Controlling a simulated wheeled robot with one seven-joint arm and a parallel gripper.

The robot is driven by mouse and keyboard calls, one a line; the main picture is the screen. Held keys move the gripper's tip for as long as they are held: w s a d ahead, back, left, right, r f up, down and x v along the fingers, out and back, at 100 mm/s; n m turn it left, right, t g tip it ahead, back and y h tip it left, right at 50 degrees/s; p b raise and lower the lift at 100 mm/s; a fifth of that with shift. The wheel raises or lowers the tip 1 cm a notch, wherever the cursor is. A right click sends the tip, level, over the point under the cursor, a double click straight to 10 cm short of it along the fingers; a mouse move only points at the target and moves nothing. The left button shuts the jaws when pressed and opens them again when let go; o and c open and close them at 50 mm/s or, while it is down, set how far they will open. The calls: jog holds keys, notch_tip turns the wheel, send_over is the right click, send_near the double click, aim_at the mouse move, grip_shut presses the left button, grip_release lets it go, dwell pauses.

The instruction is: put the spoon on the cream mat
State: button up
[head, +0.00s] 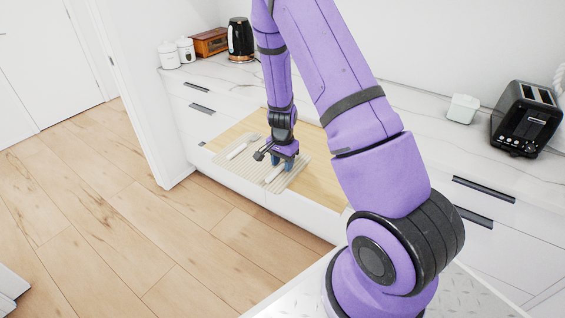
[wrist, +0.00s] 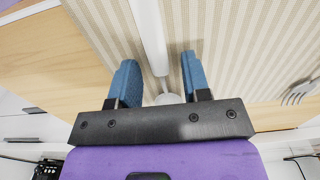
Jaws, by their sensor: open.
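The cream striped mat (head: 254,168) lies on a pale wooden surface and also fills much of the wrist view (wrist: 240,40). The spoon (wrist: 149,38) has a white handle, a thin metal neck and a rounded end partly hidden by my gripper's bar. Its white handle also shows in the head view (head: 272,175), and it appears to lie on the mat. My gripper (head: 281,166) is low over the mat, pointing down. In the wrist view my gripper (wrist: 160,62) is open, with one blue finger on each side of the spoon and gaps between.
A fork (wrist: 298,92) lies at the right in the wrist view; a second white-handled utensil (head: 237,151) lies on the mat. The wooden surface (head: 319,175) is bare right of the mat. A kettle (head: 240,38), canisters (head: 177,52) and toaster (head: 527,118) stand on the counter behind.

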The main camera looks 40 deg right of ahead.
notch_tip(320, 180, up, 12)
notch_tip(320, 180, up, 11)
jog(key=n+t+y, duration=0.1)
jog(key=n, duration=0.2)
send_over(282, 164)
jog(key=s+a, duration=0.3)
jog(key=a, duration=0.2)
jog(key=s+a+r+n+t, duration=0.1)
jog(key=s+a+r+n, duration=0.1)
jog(key=s+r, duration=0.4)
jog(key=s+a+r+n+t, duration=0.1)
jog(key=s+a+r+n, duration=0.2)
jog(key=s, duration=0.7)
jog(key=s+a+r+n+t+h, duration=0.1)
jog(key=s+a+r+n+t, duration=0.1)
jog(key=s+r+n, duration=0.4)
jog(key=shift+s+a+r, duration=0.5)
jog(key=shift+s+r, duration=0.4)
jog(key=shift+r, duration=0.9)
